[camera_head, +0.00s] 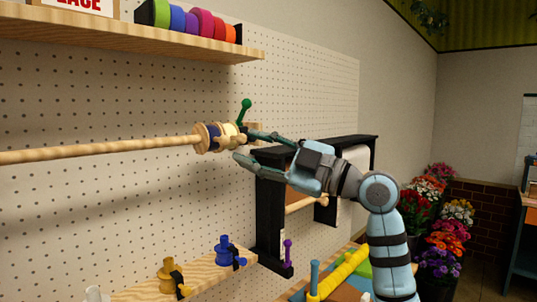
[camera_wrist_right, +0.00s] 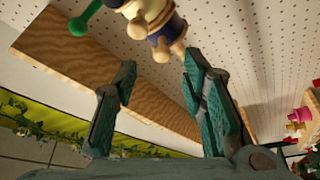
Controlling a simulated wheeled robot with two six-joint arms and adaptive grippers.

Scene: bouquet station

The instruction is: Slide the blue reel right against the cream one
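The blue reel (camera_head: 212,136), dark blue ribbon between wooden flanges, sits on the wooden rod (camera_head: 100,150) near its right end. The cream reel (camera_head: 229,130) is just to its right; whether they touch I cannot tell. In the right wrist view the blue reel (camera_wrist_right: 162,27) and the cream reel (camera_wrist_right: 148,8) show at the top, partly cut off. My right gripper (camera_head: 241,143) is open at the rod's end, beside the reels; in its wrist view the fingers (camera_wrist_right: 159,60) are apart with nothing between them. My left gripper is not in view.
A green-knobbed lever (camera_head: 245,108) stands by the rod's end. The pegboard (camera_head: 120,100) is behind. A shelf (camera_head: 130,38) with colored rolls is above, and a lower shelf (camera_head: 205,272) holds spool-like pieces. A black frame (camera_head: 270,210) stands below my right arm.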

